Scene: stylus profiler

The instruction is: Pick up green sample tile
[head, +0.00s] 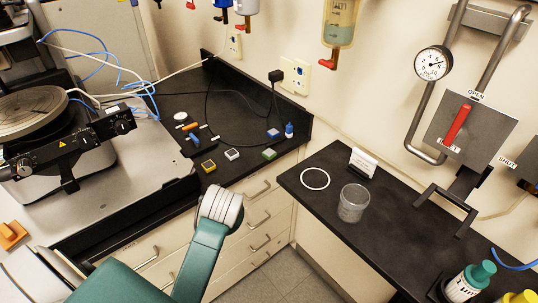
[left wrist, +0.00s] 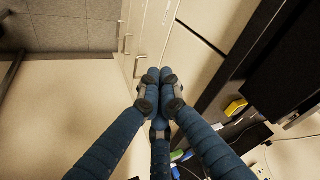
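The green sample tile (head: 269,154) lies flat on the black bench in the corner, near the front edge, in the head view. A small grey-white tile (head: 232,154), a yellow tile (head: 208,166) and a blue tile (head: 273,133) lie around it. In the left wrist view, my left gripper (left wrist: 160,76) has its blue fingers drawn together at the tips, with nothing seen between them. A small green patch (left wrist: 176,155) shows between the fingers low down; I cannot tell if it is the tile. The head view shows my left arm but not its fingers. My right gripper is out of sight.
The profiler stage (head: 35,108) is at the left. Drawers (head: 262,225) with handles lie below the bench. A separate black counter at the right holds a clear beaker (head: 352,203) and a white ring (head: 315,179).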

